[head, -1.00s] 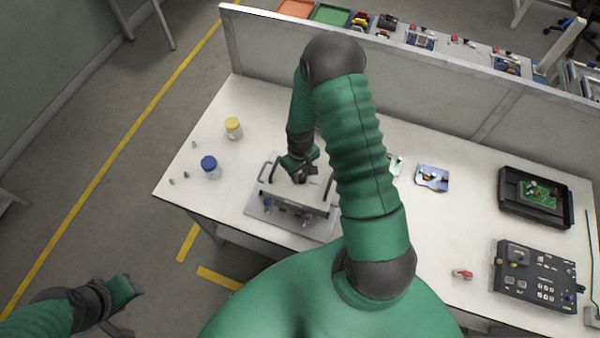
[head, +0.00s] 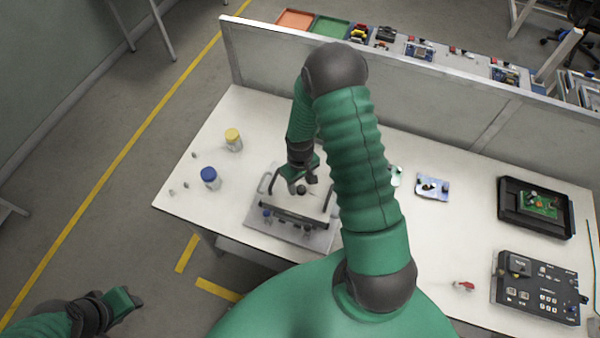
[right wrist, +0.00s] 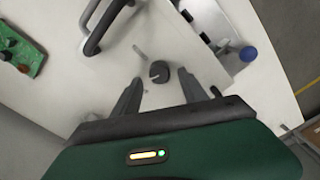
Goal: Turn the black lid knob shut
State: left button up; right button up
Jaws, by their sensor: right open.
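The black lid knob (head: 301,189) stands on the pale metal lid of a fixture (head: 258,208) in the head view. It also shows in the right wrist view (right wrist: 159,72) as a small round knob with a slot-like mark. My right gripper (head: 307,179) is just above and behind the knob in the head view. In the right wrist view its two fingers (right wrist: 160,84) are spread, with the knob between and beyond their tips, touching neither. My left gripper (head: 132,299) is away from the table at lower left; its jaws are too small to read.
A dark bar handle (head: 290,218) crosses the fixture's front, close to the knob. A blue-capped jar (head: 209,178) and a yellow-capped jar (head: 233,140) stand to the left. A black tray (head: 508,211) and a control box (head: 536,286) lie to the right.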

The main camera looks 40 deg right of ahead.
aim_at(300, 186)
notch_tip(300, 186, up, 16)
jog(key=b, duration=0.1)
jog(key=shift+f, duration=0.15)
